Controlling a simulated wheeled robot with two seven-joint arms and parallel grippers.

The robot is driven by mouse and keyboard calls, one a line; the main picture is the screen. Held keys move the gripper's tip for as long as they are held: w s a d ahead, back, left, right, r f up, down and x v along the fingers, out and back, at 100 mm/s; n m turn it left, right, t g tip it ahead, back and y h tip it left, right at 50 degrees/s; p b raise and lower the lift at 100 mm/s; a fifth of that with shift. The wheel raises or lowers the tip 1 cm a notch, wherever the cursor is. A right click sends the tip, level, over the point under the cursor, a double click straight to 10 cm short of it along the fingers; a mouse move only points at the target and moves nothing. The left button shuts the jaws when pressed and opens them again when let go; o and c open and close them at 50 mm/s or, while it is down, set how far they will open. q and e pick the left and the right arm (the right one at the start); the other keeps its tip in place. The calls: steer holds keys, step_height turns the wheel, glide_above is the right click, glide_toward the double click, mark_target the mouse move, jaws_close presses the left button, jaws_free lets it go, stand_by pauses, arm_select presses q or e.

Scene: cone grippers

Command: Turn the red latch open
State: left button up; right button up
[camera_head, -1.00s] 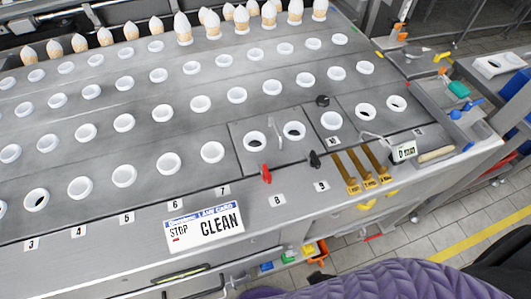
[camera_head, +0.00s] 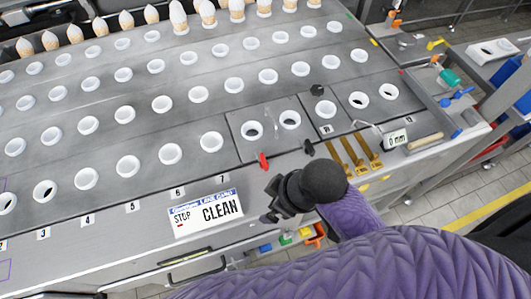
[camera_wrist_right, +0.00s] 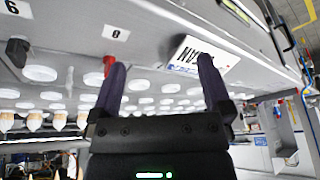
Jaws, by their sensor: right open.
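The red latch (camera_head: 263,161) stands on the front edge of the metal table, just right of the number 7 label. It also shows in the right wrist view (camera_wrist_right: 109,64), close beyond the tip of the left-hand finger there. My right gripper (camera_head: 268,204) reaches in from the lower right in the head view and is just below the latch in the picture. In the right wrist view its two dark fingers (camera_wrist_right: 160,66) are spread apart with nothing between them. No contact with the latch is evident. My left gripper is not in view.
A black latch (camera_head: 308,147) stands right of the red one. The CLEAN sign (camera_head: 206,212) hangs on the front, left of my gripper. Yellow bars (camera_head: 355,156) lie to the right. White ring holders cover the table top, with cones at the back.

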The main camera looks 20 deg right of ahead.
mark_target(265, 159)
steer(key=w+n, duration=0.1)
steer(key=n, duration=0.1)
steer(key=w+n+g, duration=0.1)
steer(key=w+n, duration=0.1)
steer(key=w+a+n+y, duration=0.1)
steer(key=n, duration=0.1)
steer(key=shift+w+r+g, duration=0.1)
steer(key=shift+w+g, duration=0.3)
steer(key=w+d+r+n+g, duration=0.1)
steer(key=w+d+r+n, duration=0.3)
steer(key=w+d, duration=0.3)
steer(key=x, duration=0.3)
steer(key=b+x, duration=0.1)
steer(key=x, duration=0.2)
steer(key=b+x, duration=0.1)
steer(key=x, duration=0.3)
steer(key=shift+w+a+r, duration=0.15)
steer(key=shift+a, duration=0.25)
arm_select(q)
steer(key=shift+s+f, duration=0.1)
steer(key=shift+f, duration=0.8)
